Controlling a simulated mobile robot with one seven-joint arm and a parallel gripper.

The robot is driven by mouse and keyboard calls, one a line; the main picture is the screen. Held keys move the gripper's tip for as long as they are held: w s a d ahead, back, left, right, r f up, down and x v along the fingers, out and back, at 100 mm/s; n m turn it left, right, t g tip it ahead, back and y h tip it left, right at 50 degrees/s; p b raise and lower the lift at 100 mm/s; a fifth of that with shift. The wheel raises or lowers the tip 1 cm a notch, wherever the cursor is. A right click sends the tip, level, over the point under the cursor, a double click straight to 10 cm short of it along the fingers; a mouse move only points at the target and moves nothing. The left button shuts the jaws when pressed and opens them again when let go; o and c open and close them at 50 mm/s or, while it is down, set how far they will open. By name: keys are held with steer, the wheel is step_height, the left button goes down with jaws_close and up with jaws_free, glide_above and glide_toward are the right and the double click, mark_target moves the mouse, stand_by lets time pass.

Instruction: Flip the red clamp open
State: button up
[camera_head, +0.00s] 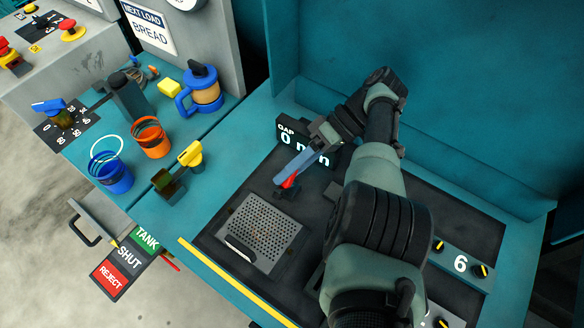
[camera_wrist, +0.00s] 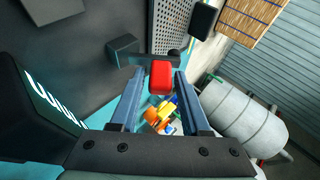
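The red clamp (camera_head: 289,182) is a small red handle on a dark base, beside the perforated plate (camera_head: 262,232) in the head view. In the wrist view the red clamp (camera_wrist: 160,78) shows as a red block on a dark bar. My gripper (camera_head: 286,179) reaches down to the clamp. In the wrist view my gripper's two blue-grey fingers (camera_wrist: 163,73) stand apart on either side of the red block, with narrow gaps showing. Whether either finger touches it I cannot tell. The clamp's far side is hidden.
A display reading GAP 0 (camera_head: 305,143) stands close behind my gripper. A blue-handled jar (camera_head: 206,93), an orange cup (camera_head: 151,138) and a blue cup (camera_head: 111,175) stand on the left bench. A knob panel (camera_head: 461,264) is at the right.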

steer(key=shift+o, duration=0.8)
steer(key=shift+r, duration=0.15)
step_height(320, 180, up, 10)
steer(key=p, duration=1)
